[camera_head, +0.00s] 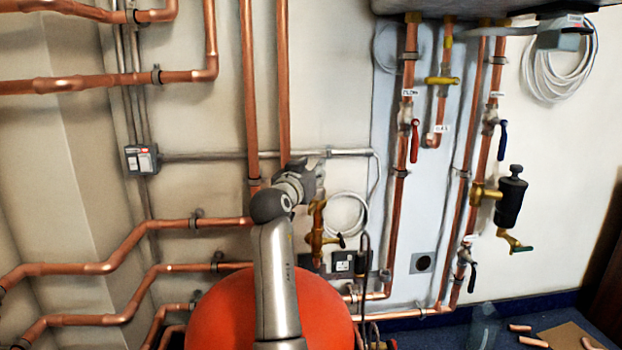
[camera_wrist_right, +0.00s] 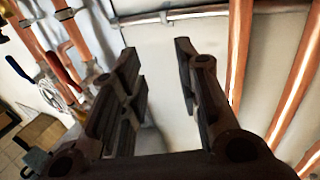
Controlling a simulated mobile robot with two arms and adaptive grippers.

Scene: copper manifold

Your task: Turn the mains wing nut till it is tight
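No wing nut can be made out for certain, and no mains label is readable. A brass valve (camera_head: 317,237) with a small dark handle hangs on a short pipe left of the white hose loop in the head view. My right gripper (camera_head: 306,182) is close above and left of this valve, at the end of the arm rising from the bottom. In the right wrist view its two dark fingers (camera_wrist_right: 155,85) are apart, with only pale wall visible between them. Whether it touches anything cannot be seen. My left gripper is not in view.
A red tank (camera_head: 215,312) stands below. Copper pipes (camera_head: 248,80) run up behind the gripper, and a grey conduit (camera_head: 240,155) crosses the wall. A red-handled valve (camera_head: 414,142), blue-handled valve (camera_head: 502,140) and black canister (camera_head: 511,197) are to the right. Pipe offcuts lie at lower right.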

